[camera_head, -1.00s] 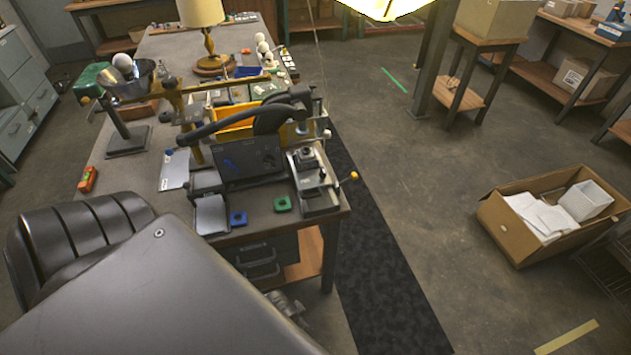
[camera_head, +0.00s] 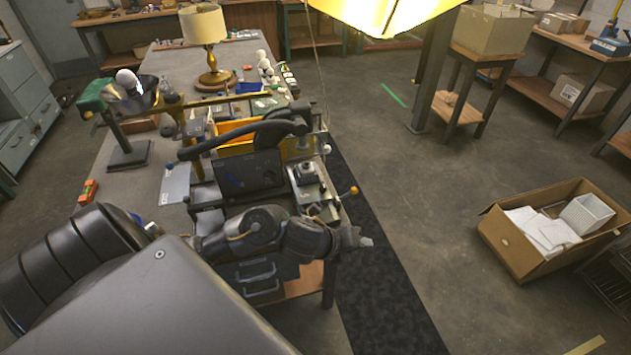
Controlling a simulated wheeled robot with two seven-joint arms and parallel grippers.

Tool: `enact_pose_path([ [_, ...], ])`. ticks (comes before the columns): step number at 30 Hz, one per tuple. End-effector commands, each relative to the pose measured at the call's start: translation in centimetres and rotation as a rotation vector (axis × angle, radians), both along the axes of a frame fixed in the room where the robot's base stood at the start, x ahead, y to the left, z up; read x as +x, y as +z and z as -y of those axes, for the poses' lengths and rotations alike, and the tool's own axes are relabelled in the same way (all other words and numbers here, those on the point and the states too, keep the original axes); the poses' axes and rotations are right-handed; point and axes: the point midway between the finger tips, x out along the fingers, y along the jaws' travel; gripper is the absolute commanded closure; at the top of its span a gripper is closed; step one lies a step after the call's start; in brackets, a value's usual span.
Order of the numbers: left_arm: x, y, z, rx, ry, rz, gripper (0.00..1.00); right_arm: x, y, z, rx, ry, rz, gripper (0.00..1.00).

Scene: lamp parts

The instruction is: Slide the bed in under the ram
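A small grey press-like fixture (camera_head: 308,178) stands at the right front corner of the bench. My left arm comes in from the left, across the bench's front edge. Its gripper (camera_head: 358,241) is to the right of that edge, apparently over the dark floor strip, in front of the fixture. Its fingers are too small to show whether they are open. My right gripper is not in view.
A dark box-shaped unit (camera_head: 250,174) with a thick black curved arm stands left of the fixture. A yellow bin (camera_head: 237,130) is behind it. A table lamp (camera_head: 207,45) stands further back. The floor right of the bench is clear up to an open carton (camera_head: 520,262).

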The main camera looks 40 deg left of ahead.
Motion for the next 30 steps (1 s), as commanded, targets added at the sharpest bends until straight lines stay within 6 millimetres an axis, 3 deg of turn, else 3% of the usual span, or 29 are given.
enact_pose_path([
  [1, 1.6, 0.8, -1.6, 0.164, -0.166, 0.056, 0.67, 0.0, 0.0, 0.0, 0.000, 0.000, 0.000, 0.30],
  [6, 3.4, 2.1, -9.0, 0.657, -0.690, 0.096, 0.67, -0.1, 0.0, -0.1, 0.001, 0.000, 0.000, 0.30],
  [9, 3.3, 3.1, -13.6, 0.831, -0.887, 0.056, 0.67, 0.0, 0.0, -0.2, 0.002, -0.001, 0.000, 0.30],
  [13, 2.7, 4.4, -17.6, 0.947, -1.033, 0.003, 0.67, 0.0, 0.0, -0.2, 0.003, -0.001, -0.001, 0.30],
  [17, 2.3, 4.9, -19.2, 0.983, -1.092, -0.023, 0.67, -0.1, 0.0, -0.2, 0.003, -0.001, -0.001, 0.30],
  [22, 2.4, 4.6, -19.2, 0.984, -1.098, -0.025, 0.67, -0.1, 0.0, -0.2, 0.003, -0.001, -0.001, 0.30],
  [30, 3.9, 1.0, -18.8, 0.978, -1.095, -0.026, 0.67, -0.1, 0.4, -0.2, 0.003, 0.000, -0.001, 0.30],
])
